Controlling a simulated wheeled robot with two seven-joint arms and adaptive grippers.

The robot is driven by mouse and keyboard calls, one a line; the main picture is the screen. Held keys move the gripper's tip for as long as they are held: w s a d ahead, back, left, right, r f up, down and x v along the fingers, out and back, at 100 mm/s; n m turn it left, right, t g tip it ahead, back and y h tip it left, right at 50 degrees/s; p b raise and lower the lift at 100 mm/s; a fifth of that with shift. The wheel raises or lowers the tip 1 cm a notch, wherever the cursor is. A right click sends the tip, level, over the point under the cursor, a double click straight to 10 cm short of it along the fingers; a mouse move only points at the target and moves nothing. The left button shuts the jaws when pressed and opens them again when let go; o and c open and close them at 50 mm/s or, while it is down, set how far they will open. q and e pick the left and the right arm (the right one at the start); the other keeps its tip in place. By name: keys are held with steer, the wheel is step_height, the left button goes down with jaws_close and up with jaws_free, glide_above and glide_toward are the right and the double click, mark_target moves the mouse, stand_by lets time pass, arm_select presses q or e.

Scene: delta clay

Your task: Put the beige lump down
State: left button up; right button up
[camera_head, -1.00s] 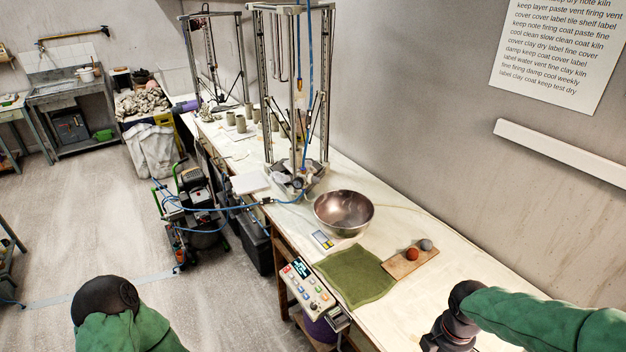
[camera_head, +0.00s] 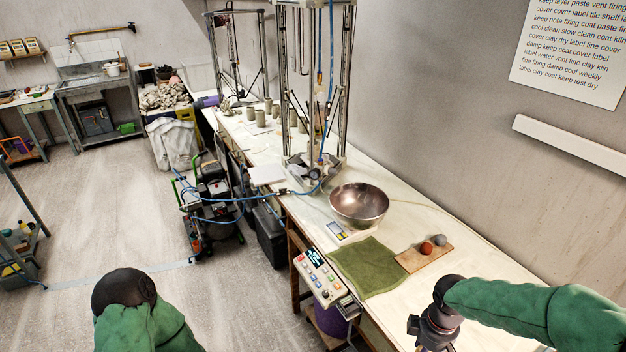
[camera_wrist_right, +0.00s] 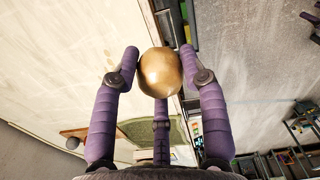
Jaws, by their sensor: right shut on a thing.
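The beige lump (camera_wrist_right: 160,75) is a smooth, rounded, golden-tan ball in the right wrist view. My right gripper (camera_wrist_right: 159,56) is shut on it, with a purple finger on each side and a third finger below it in the picture. In that view the lump overlaps the edge between the pale worktable and the floor; its height cannot be told. In the head view my right wrist shows at the lower right, over the table's near side, and the lump is not visible.
The pale worktable (camera_head: 408,215) holds a steel bowl (camera_head: 359,204), a green cloth (camera_head: 368,267) and a wooden board (camera_head: 411,262) with a reddish ball (camera_head: 426,248) and a grey ball (camera_head: 440,240). A control panel (camera_head: 318,279) sits at the front edge.

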steer(key=w+a+f+m+b, duration=0.4)
steer(key=w+a+f+m, duration=0.4)
steer(key=a+f, duration=0.2)
steer(key=shift+w+f+m, duration=0.15)
steer(key=shift+f+m, duration=0.15)
steer(key=shift+m, duration=0.1)
steer(key=shift+a, duration=0.1)
